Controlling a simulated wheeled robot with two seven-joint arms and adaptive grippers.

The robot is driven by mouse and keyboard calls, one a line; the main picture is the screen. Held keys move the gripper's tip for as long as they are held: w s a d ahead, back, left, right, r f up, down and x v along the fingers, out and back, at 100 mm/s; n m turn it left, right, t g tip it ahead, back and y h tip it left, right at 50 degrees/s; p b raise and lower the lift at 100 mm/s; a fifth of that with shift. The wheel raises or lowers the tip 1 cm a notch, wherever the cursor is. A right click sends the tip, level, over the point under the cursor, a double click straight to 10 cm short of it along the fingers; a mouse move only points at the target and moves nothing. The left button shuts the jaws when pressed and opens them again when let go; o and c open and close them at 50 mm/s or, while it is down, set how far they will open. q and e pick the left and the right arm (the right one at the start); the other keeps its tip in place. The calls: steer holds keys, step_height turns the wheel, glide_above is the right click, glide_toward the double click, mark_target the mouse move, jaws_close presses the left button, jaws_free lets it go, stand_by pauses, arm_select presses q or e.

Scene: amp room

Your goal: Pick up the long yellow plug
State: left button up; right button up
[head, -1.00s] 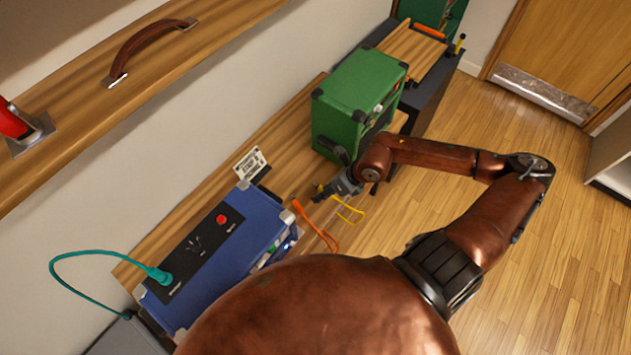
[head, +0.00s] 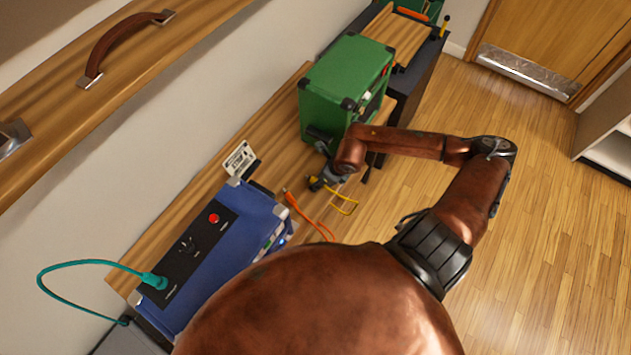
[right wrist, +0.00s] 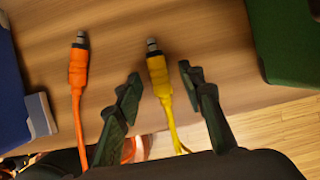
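The yellow plug (right wrist: 158,75) lies on the wooden shelf, a yellow body with a grey metal tip and a yellow cable. In the right wrist view it sits between the two fingers of my right gripper (right wrist: 160,88), which is open, with a gap on both sides. In the head view my right gripper (head: 326,180) is low over the shelf beside the green amp, and the yellow cable (head: 343,206) loops over the shelf's front edge. An orange plug (right wrist: 78,65) lies to the left, outside the fingers. My left gripper is not in view.
The green amp (head: 345,82) stands right behind my right gripper. The blue amp (head: 215,245) with a teal cable (head: 75,265) stands at the left. A small printed card (head: 240,160) stands by the wall. The orange cable (head: 308,217) lies between blue amp and gripper.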

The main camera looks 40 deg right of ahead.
jaws_close()
stand_by(0.3)
steer(key=shift+r, duration=0.1)
